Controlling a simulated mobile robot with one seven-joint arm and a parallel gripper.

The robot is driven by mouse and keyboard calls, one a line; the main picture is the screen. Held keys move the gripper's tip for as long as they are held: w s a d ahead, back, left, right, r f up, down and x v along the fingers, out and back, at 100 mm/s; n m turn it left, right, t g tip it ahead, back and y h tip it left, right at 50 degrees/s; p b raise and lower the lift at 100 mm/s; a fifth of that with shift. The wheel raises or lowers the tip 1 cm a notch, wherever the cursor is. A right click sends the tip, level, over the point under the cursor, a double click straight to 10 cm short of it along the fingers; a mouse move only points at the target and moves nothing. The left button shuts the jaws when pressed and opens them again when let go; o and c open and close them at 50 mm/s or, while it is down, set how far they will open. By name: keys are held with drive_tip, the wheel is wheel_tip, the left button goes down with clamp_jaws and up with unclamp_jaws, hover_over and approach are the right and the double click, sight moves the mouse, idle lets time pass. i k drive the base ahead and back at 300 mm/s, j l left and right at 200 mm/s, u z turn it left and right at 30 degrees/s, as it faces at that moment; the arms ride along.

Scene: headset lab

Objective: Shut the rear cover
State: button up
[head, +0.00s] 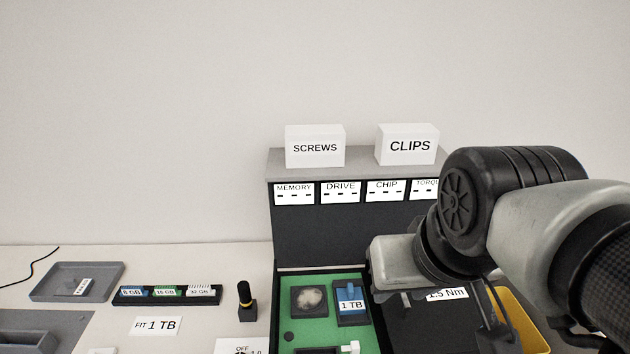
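An open device with a green board (322,312) and a black rim stands at the bottom centre, cut off by the lower edge. On the board are a dark square chip with a pale smear (310,299) and a blue 1 TB drive (350,292). A dark upright panel (330,240) rises behind the board; I cannot tell whether it is the rear cover or the front of the shelf. My arm enters from the right, and my gripper (398,265) is just right of the board, above a dark surface. Its fingertips are not clearly visible.
A grey shelf (355,160) carries SCREWS (315,147) and CLIPS (408,146) boxes. A yellow bin (518,325) is at right.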

sight(446, 322)
drive_tip(key=l+z, duration=0.35)
drive_tip(key=l, duration=0.9)
